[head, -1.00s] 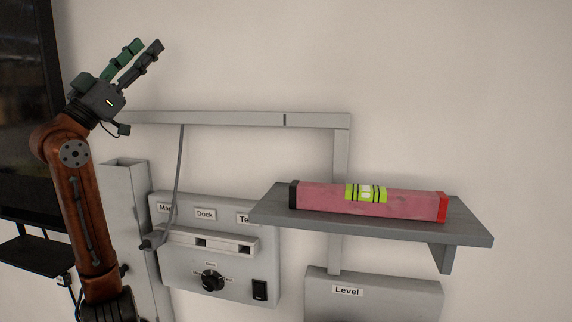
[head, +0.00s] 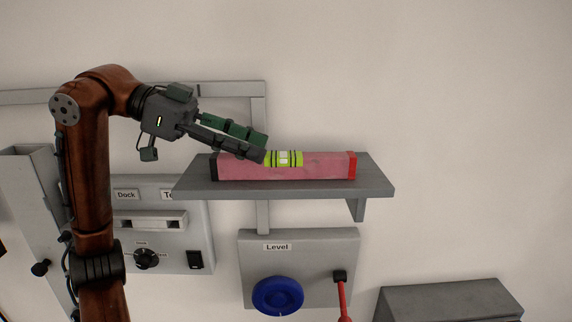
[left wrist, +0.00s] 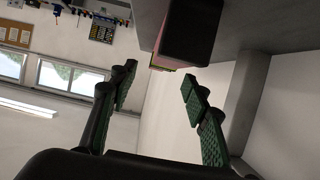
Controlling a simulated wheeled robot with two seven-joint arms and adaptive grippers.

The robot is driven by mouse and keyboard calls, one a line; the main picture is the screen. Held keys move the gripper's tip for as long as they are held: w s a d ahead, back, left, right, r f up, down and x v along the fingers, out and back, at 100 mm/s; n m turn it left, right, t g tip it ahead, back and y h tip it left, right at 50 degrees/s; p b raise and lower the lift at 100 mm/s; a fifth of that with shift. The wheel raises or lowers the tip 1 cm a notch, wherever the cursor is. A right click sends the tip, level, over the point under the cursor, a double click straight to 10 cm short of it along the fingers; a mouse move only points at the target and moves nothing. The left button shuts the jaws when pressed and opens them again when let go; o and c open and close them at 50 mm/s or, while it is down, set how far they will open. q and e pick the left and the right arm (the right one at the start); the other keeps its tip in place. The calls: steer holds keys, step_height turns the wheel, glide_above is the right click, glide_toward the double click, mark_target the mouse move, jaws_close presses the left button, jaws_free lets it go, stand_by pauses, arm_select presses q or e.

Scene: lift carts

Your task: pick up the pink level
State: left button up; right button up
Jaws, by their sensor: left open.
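The pink level (head: 320,165) lies flat on a grey shelf (head: 300,187). It has a black left end, a red right end and a yellow-green vial window in the middle. My left gripper (head: 264,148) is open and empty. In the head view its fingers point right and overlap the top of the level's left half. In the left wrist view, the level's black end (left wrist: 190,38) is large at the top, just beyond the open fingers (left wrist: 158,76). I cannot tell whether they touch it. My right gripper is not in view.
Below the shelf is a grey box (head: 255,262) labelled Level, with a blue wheel (head: 278,296) and a red-handled lever (head: 342,295). A control panel (head: 165,255) with a knob is at left. A grey block (head: 450,300) stands at lower right. The wall above is clear.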

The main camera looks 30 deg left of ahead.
mark_target(277, 155)
arm_select(q)
steer(key=p+x, duration=0.1)
steer(key=x, duration=0.4)
steer(key=shift+w+d+f, duration=0.1)
steer(key=shift+w+f, duration=0.1)
steer(key=shift+w+d+f+p, duration=0.25)
steer(key=shift+w+d+p, duration=0.05)
steer(key=shift+d, duration=0.1)
steer(key=shift+c, duration=0.5)
steer(key=c, duration=0.5)
jaws_close()
